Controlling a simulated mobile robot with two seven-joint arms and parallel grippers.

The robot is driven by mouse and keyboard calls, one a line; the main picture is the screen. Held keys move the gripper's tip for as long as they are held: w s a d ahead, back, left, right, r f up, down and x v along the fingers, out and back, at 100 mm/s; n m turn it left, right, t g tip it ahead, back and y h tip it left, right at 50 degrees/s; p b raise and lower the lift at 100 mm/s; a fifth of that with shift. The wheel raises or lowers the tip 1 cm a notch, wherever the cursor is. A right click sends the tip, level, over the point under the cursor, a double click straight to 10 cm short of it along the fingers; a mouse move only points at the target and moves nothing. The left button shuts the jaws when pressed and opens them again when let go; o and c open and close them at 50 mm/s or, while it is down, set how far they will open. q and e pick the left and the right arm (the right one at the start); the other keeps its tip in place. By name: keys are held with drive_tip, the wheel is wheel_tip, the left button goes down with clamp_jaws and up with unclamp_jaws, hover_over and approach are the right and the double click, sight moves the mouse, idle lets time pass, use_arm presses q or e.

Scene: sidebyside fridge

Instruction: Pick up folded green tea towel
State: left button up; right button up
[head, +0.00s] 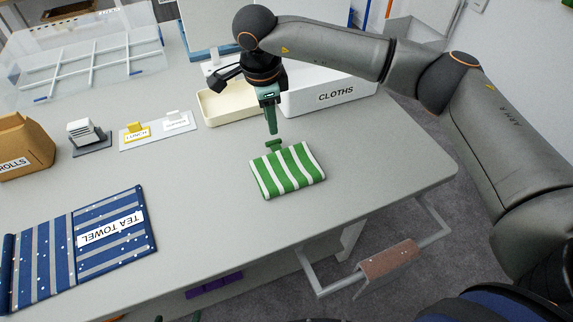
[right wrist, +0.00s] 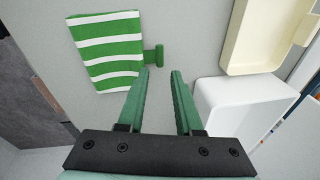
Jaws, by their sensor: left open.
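The folded green tea towel (head: 288,170), green with white stripes, lies on the grey table near its front edge. A small green tab (head: 273,145) sticks out from its far side. My right gripper (head: 271,130) points down just beyond the towel, close to the tab. In the right wrist view the towel (right wrist: 108,50) is at upper left, and the tab (right wrist: 153,55) is just ahead of the fingertips. There my right gripper (right wrist: 160,71) is open, with nothing between its fingers. My left gripper is not in view.
A white bin labelled CLOTHS (head: 335,96) and a cream tray (head: 228,104) stand behind the towel. A blue striped mat labelled TEA TOWEL (head: 88,255) lies at front left. A brown cloth (head: 390,258) hangs on the table's side rail. The table's middle is clear.

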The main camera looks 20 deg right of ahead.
sight(276, 140)
drive_tip(key=f, duration=0.2)
drive_tip(key=d+f, duration=0.1)
drive_tip(key=f, duration=0.2)
drive_tip(key=w+f+p, duration=0.1)
drive_tip(key=f, duration=0.1)
drive_tip(key=shift+d+f, duration=0.15)
drive_tip(key=shift+f, duration=0.15)
clamp_jaws()
